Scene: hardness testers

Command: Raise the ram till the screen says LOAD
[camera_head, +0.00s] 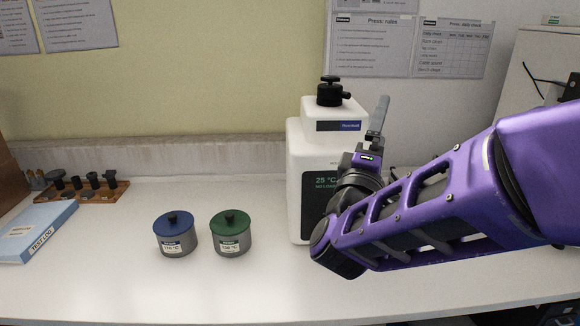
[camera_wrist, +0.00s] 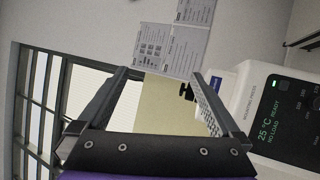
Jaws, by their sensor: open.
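The white tester (camera_head: 307,150) stands at the back of the bench. Its dark screen (camera_head: 313,182) is partly covered by my arm in the head view. In the wrist view the screen (camera_wrist: 275,128) reads 25 °C, READY and NO LOAD. A black knob (camera_head: 329,92) with a small side piece sits on top of the tester; it also shows in the wrist view (camera_wrist: 186,92), beside a finger. My gripper (camera_head: 380,108) is at the tester's right side, fingers pointing up. In the wrist view its fingers (camera_wrist: 160,75) are spread and empty. I cannot make out the ram.
A blue-lidded pot (camera_head: 175,238) and a green-lidded pot (camera_head: 231,236) stand left of the tester. A wooden rack (camera_head: 110,190) and a blue test log (camera_head: 38,232) lie at far left. The bench front is clear.

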